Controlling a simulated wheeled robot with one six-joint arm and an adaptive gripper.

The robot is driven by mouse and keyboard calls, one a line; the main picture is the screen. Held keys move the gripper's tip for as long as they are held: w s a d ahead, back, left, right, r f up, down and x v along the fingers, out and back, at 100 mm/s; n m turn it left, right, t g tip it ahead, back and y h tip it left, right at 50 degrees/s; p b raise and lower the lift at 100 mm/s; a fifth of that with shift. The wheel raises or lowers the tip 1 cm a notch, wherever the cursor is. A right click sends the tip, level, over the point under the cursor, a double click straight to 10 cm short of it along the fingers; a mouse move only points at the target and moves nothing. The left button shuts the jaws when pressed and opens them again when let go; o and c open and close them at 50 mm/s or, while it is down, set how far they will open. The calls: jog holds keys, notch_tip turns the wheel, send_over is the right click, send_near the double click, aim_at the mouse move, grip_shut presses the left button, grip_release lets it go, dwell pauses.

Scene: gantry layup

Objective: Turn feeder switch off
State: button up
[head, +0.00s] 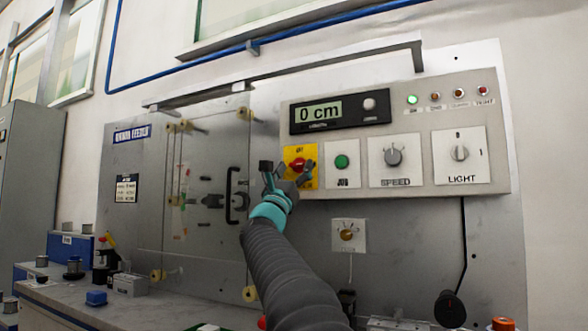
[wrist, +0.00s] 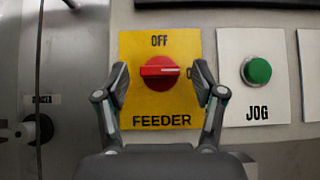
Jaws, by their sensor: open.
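The feeder switch is a red rotary knob (wrist: 160,72) on a yellow plate (wrist: 160,112) marked OFF at the top and FEEDER at the bottom. In the wrist view the knob's pale pointer line lies roughly level, not toward the OFF mark. In the head view the yellow plate (head: 313,178) is at the left end of the control panel, partly covered by my gripper (head: 287,172). My gripper (wrist: 160,85) is open, with one finger on each side of the knob. Gaps show between both fingers and the knob.
A green JOG button (wrist: 256,70) is close right of the plate. SPEED (head: 393,157) and LIGHT (head: 460,153) knobs are further right. A display (head: 340,112) reading 0 cm is above. A black handle (head: 233,195) on the clear door is to the left.

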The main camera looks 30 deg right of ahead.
jog(key=c, duration=1.1)
jog(key=shift+c, duration=0.2)
